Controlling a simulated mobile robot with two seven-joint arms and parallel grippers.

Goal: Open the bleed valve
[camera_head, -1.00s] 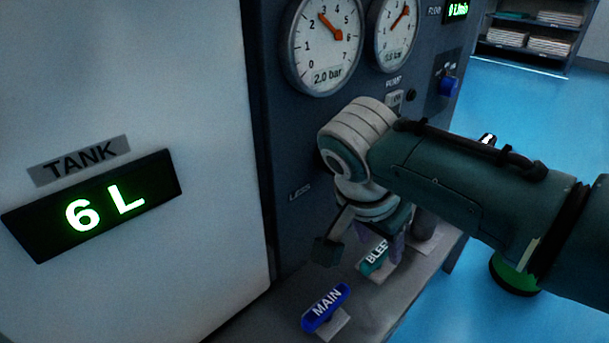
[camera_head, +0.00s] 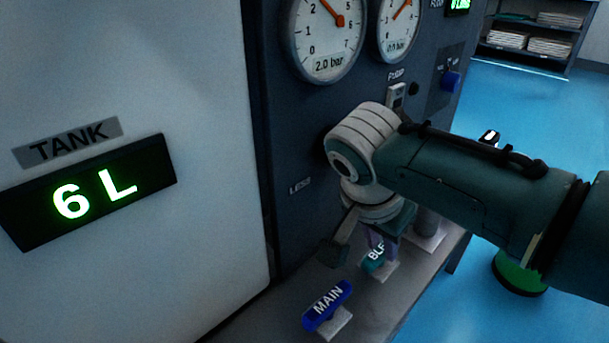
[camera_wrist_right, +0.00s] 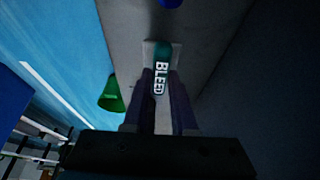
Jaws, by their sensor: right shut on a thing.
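The bleed valve has a teal handle labelled BLEED (camera_head: 373,260) on the grey ledge, partly hidden by my gripper in the head view. In the right wrist view the handle (camera_wrist_right: 161,70) stands lengthwise between my two fingers. My right gripper (camera_head: 381,240) is shut on this handle, coming from above; in the right wrist view its fingers (camera_wrist_right: 161,95) flank the label. My left gripper is not in view.
A blue MAIN handle (camera_head: 328,305) sits on the ledge (camera_head: 375,310) in front of the bleed valve. A panel with two dial gauges (camera_head: 327,40) stands behind. A white tank with a 6 L display (camera_head: 88,192) is at the left. A green round object (camera_head: 519,272) is at the right.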

